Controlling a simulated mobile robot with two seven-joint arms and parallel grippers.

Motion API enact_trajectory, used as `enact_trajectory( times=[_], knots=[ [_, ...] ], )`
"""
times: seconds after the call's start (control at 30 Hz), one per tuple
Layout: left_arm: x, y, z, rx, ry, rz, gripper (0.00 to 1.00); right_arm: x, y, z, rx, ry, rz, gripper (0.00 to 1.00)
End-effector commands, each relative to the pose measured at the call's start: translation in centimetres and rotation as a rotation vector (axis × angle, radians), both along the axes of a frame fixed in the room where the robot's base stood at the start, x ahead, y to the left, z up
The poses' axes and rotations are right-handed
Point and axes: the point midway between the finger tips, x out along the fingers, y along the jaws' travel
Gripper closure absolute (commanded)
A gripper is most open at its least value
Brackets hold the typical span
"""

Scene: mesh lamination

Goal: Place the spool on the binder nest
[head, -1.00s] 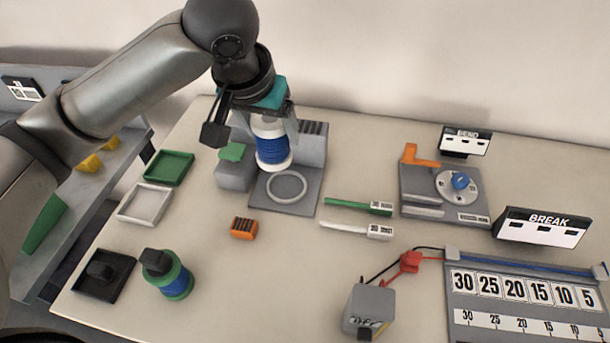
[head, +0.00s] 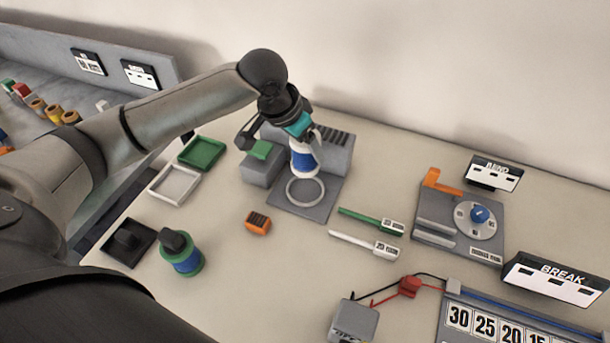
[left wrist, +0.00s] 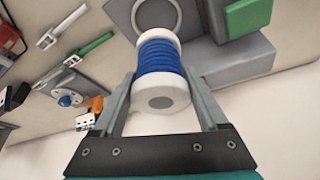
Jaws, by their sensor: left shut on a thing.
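The spool (head: 304,160) is white with blue winding. My left gripper (head: 306,142) is shut on it and holds it upright over the back part of the grey binder base. In the left wrist view the spool (left wrist: 159,62) sits between the two fingers. The binder nest (head: 305,190) is a light ring on the flat grey plate, just in front of and below the spool. The ring also shows in the left wrist view (left wrist: 179,14), beyond the spool's far end. I cannot tell how high the spool is above the plate. My right gripper is not in view.
A grey block with a green top (head: 262,151) stands left of the nest. Green (head: 202,153) and white (head: 175,185) trays lie farther left. A green-and-blue spool (head: 182,255) stands front left. An orange block (head: 258,223) and two labelled strips (head: 366,243) lie nearby.

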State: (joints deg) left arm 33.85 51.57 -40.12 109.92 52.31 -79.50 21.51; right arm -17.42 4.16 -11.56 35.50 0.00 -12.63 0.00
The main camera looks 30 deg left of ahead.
Motion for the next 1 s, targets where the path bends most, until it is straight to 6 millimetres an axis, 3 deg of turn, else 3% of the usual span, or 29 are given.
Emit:
enact_trajectory(
  times=[0.1, 0.37, 0.6, 1.0],
  knots=[
    [0.0, 0.0, -2.7, 0.000, 0.001, 0.001, 0.94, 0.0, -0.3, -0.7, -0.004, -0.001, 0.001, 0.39],
    [0.0, 0.0, -4.7, -0.001, -0.001, 0.001, 0.94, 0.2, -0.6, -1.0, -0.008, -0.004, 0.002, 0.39],
    [0.0, 0.0, -8.2, 0.000, 0.001, 0.001, 0.94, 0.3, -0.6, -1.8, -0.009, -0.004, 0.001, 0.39],
    [0.0, 0.0, -8.7, -0.001, -0.002, 0.000, 0.94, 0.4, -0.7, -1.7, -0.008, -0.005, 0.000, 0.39]
  ],
)
